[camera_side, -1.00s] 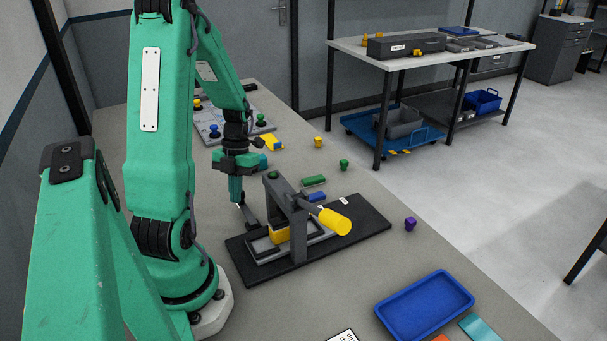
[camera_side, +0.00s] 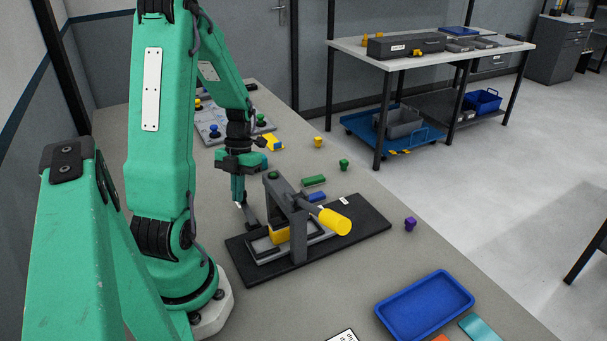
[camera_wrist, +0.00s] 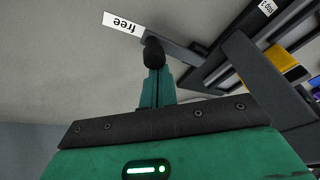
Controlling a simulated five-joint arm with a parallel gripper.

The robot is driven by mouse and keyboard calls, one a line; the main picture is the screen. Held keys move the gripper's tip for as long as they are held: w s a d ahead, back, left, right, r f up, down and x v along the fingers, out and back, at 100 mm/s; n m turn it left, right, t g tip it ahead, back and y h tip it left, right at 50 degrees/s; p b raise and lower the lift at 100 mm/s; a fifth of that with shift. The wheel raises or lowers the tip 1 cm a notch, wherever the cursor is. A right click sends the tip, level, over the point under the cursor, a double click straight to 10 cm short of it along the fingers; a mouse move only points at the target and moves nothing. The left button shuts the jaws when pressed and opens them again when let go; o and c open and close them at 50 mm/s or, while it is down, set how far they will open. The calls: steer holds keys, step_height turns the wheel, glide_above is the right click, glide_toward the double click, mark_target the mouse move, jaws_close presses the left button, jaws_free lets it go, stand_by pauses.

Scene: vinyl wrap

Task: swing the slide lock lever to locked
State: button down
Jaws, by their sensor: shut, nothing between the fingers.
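The slide lock lever (camera_side: 249,217) is a dark grey bar at the far left end of the press fixture's black base (camera_side: 365,222) in the side view. In the wrist view the lever (camera_wrist: 178,38) reaches left toward a white "free" label (camera_wrist: 122,24). A black knob (camera_wrist: 153,50) stands at its end. My gripper (camera_side: 239,203) points down beside the lever's end. In the wrist view my gripper (camera_wrist: 155,75) is shut and empty, its tips right at the knob; I cannot tell whether they touch it.
The grey press frame (camera_side: 299,235) with a yellow handle (camera_side: 335,221) stands close to the right of my gripper. A yellow block (camera_side: 279,235) sits under it. Small green (camera_side: 314,181) and blue (camera_side: 317,197) blocks lie behind. A blue tray (camera_side: 424,304) is at the front right.

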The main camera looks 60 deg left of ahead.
steer(key=shift+w, duration=0.75)
steer(key=shift+w+m, duration=0.55)
steer(key=shift+m, duration=0.25)
steer(key=shift+w+d+y, duration=0.15)
steer(key=shift+w+d, duration=0.2)
steer(key=shift+w, duration=0.4)
steer(key=shift+w+d+y, duration=0.15)
steer(key=shift+w+d, duration=0.2)
steer(key=shift+w, duration=0.55)
steer(key=shift+s, duration=0.15)
